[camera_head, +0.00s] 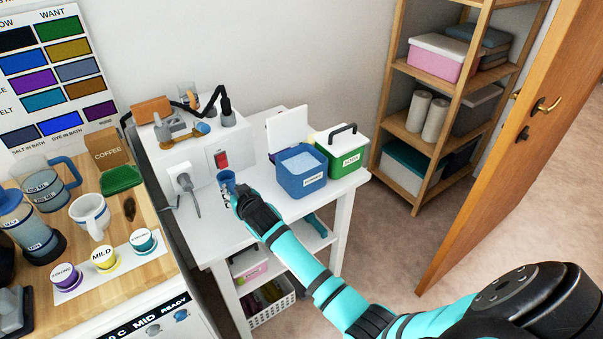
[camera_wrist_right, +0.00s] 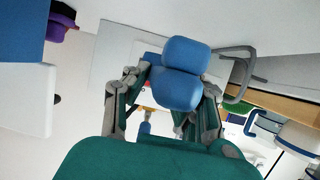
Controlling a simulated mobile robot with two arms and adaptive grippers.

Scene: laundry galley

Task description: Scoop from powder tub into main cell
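The powder tub (camera_head: 303,181) is a blue open box of pale powder on the white side table, its white lid (camera_head: 288,126) raised behind it. My right gripper (camera_head: 238,195) is left of the tub, above the table's front part. It is shut on a small blue scoop (camera_head: 227,179), apart from the tub. In the right wrist view the scoop (camera_wrist_right: 178,82) sits between the gripper fingers (camera_wrist_right: 168,100). I cannot tell whether it holds powder. I cannot make out the main cell. My left gripper is not in view.
A green box with a black handle (camera_head: 345,158) stands right of the tub. A white unit with a red switch (camera_head: 221,158) and a plug stands behind the scoop. Cups and jugs crowd the wooden counter (camera_head: 150,265) at left. An open door (camera_head: 510,130) is at right.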

